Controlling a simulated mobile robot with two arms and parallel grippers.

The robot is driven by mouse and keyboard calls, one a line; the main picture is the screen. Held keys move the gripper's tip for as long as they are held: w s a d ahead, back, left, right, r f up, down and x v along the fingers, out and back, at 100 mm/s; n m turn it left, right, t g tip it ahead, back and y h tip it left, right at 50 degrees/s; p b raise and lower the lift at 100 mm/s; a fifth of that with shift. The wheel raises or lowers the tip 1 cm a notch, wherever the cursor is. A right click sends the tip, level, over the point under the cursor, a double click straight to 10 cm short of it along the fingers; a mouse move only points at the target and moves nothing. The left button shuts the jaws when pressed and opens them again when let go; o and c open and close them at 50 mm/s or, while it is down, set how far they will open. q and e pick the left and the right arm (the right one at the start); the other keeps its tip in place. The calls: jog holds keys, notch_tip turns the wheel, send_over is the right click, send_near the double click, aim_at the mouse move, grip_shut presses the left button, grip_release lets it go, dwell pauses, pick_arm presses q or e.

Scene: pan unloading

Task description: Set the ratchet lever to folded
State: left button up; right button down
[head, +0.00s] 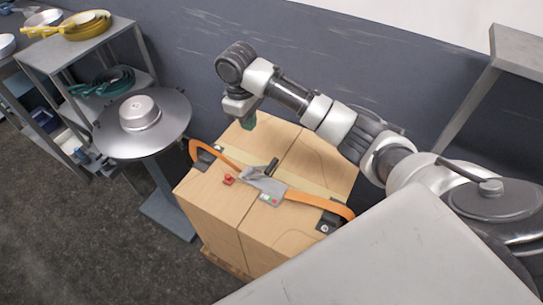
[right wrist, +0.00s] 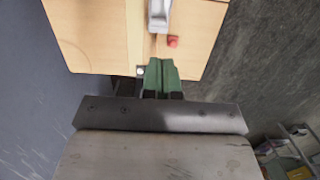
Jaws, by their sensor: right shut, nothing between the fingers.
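The ratchet (head: 264,186) is a grey metal piece on the orange strap (head: 302,196) across the top of the light-brown boxes (head: 213,187). Its dark-tipped lever (head: 271,167) appears to stick up at a slant; I cannot tell its exact angle. A small red piece (head: 228,180) sits left of the ratchet. My right gripper (head: 248,123) is above the far edge of the boxes, behind the ratchet and apart from it. Its green fingers (right wrist: 161,72) are shut and empty in the right wrist view, where part of the ratchet (right wrist: 158,16) shows ahead. My left gripper is not in view.
A round metal table (head: 170,140) with a pan (head: 139,112) stands left of the boxes. Shelves (head: 70,52) with yellow and green pans are further left. A dark wall (head: 330,60) rises behind. A grey surface (head: 430,250) fills the lower right.

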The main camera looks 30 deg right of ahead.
jog(key=s+d+f+p, duration=0.1)
jog(key=s+f, duration=0.1)
jog(key=f, duration=0.4)
jog(key=s+d+f+p, duration=0.1)
jog(key=s+f+p, duration=0.1)
jog(key=f, duration=0.4)
jog(key=shift+d, duration=0.25)
jog(key=shift+d+f, duration=0.1)
jog(key=shift+f, duration=0.05)
